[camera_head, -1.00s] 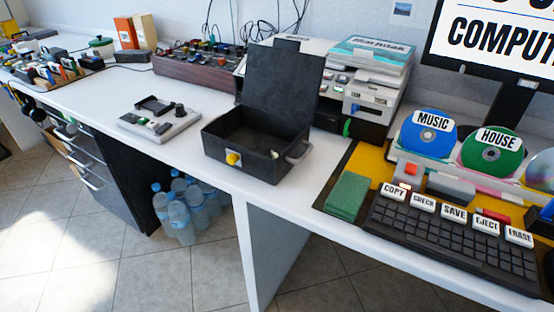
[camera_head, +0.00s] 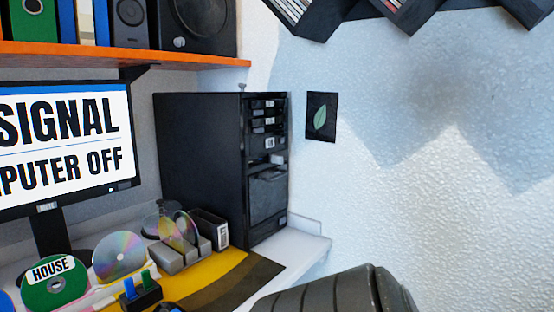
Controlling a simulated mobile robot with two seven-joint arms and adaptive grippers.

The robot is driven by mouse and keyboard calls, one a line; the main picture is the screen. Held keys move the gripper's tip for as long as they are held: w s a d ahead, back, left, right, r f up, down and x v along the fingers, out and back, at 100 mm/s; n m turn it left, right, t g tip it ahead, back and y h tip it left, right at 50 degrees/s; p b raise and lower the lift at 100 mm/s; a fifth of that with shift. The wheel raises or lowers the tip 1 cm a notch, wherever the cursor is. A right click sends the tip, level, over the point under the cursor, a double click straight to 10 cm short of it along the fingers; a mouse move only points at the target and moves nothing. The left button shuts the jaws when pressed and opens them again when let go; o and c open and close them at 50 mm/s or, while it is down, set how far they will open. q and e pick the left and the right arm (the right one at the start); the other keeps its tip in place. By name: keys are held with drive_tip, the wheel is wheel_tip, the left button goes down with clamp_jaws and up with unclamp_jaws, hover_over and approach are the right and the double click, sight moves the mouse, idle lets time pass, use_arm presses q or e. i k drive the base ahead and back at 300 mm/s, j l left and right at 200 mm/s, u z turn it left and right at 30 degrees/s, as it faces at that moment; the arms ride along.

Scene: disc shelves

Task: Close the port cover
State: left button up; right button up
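A black computer tower (camera_head: 215,165) stands upright at the back of the desk, right of the monitor. Its narrow front faces right and has drive slots at the top and a dark panel (camera_head: 268,205) lower down. I cannot tell whether this panel is the port cover or whether it is open. No part that is clearly a port cover shows. Neither of my grippers is in view.
A monitor (camera_head: 65,150) stands at the left under an orange shelf (camera_head: 120,52). A disc rack (camera_head: 180,255) and loose discs (camera_head: 120,258) are on the desk before the tower.

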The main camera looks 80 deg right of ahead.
sight(278, 157)
drive_tip(key=z, duration=2.45)
